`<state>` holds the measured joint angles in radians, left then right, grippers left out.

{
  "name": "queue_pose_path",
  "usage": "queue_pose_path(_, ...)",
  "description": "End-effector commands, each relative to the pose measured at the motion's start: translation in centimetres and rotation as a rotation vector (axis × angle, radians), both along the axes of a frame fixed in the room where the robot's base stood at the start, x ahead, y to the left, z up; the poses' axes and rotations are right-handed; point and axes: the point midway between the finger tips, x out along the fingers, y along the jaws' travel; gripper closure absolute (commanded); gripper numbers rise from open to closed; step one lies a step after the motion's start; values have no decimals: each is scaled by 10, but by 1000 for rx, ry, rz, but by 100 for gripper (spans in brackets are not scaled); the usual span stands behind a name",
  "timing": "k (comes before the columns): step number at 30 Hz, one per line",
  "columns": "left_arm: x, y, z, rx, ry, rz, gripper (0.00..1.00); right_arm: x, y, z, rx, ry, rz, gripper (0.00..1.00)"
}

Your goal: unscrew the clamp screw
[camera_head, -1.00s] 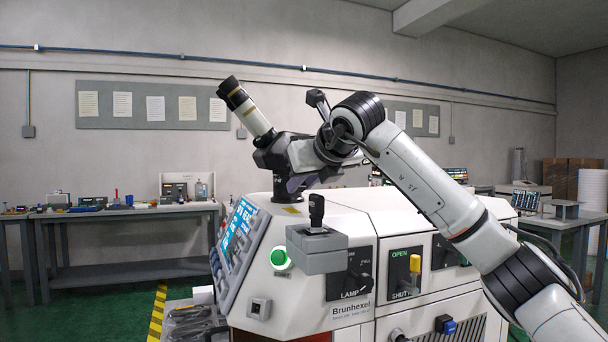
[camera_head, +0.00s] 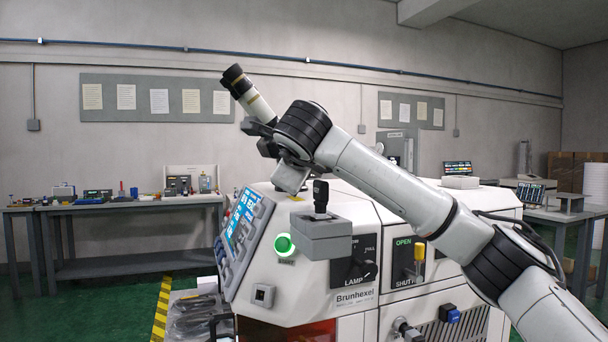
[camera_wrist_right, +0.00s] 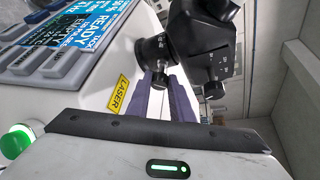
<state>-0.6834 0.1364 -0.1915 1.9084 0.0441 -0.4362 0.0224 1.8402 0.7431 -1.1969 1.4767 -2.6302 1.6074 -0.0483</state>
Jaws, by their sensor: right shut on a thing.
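The black optical head (camera_wrist_right: 205,35) fills the top of the right wrist view, with dark round knobs on its side and underside. Its pale eyepiece tube (camera_head: 258,105) with a black end rises up-left in the head view. My right gripper (camera_wrist_right: 163,82) has its purple fingers up against the underside of the head. They are shut on a small dark part below a round black knob (camera_wrist_right: 155,50), which I take for the clamp screw; the fingers partly hide it. In the head view my right wrist covers the fingertips. My left gripper is out of view.
The white machine (camera_head: 360,213) stands below the head, with a lit screen (camera_head: 241,222), a green button (camera_head: 283,244) and a joystick on a grey box (camera_head: 320,232). A yellow laser label (camera_wrist_right: 119,94) lies close beside the fingers. A workbench (camera_head: 130,206) stands behind at the left.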

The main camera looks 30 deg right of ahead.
Motion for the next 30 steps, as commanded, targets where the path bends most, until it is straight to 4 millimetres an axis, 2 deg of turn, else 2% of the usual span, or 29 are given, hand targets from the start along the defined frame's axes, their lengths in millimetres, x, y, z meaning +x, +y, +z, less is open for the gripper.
queue_pose_path(9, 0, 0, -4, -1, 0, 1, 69, 0, 1, 1, -91, 18, 2, 100)
queue_pose_path(23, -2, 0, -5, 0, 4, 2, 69, 0, 1, 1, -100, 19, 2, 100)
queue_pose_path(24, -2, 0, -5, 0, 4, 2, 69, 0, 1, 1, -100, 19, 2, 75)
queue_pose_path(27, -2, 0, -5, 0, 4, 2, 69, 0, 1, 1, -100, 20, 1, 61)
queue_pose_path(30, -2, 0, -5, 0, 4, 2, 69, 0, 1, 0, -99, 21, 1, 61)
